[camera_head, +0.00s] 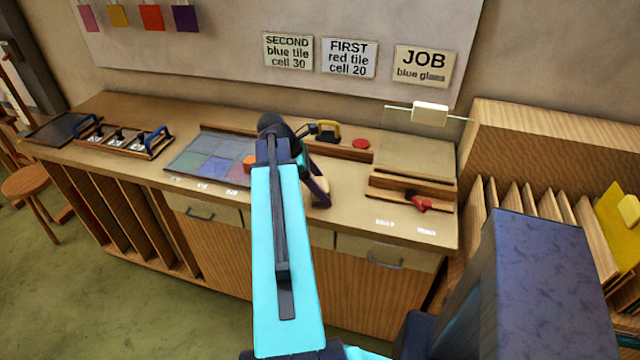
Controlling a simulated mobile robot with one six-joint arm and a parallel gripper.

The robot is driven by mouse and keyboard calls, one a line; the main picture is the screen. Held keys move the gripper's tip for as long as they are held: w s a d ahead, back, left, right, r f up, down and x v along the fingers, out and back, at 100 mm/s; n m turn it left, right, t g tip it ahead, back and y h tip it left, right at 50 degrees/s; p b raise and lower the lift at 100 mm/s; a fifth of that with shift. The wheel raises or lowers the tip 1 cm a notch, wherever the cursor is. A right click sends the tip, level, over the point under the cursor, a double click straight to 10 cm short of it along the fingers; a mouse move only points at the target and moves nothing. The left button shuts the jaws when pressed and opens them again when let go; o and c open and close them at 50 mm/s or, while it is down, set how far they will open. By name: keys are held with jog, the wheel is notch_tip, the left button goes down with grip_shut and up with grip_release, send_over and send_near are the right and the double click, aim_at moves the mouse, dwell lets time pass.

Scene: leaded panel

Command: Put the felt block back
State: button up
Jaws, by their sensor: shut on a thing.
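My gripper (318,188) is beyond the end of my cyan arm, low over the middle of the bench. It is partly hidden by the arm and its fingers are small and dark. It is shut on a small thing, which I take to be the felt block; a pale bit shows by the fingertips. The block's shape and whether it touches the bench cannot be made out.
The bench (130,110) holds a tile panel (207,152), an orange block (250,162), a yellow-and-black tool (327,130), a red disc (361,143) and a wooden rack (385,193) with a red tool (422,204). Bare bench lies right of my gripper.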

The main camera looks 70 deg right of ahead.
jog(key=o, duration=1)
jog(key=shift+c, duration=0.2)
jog(key=shift+r, duration=0.1)
jog(key=b+v, duration=0.1)
jog(key=v, duration=1.1)
jog(key=shift+b, duration=0.4)
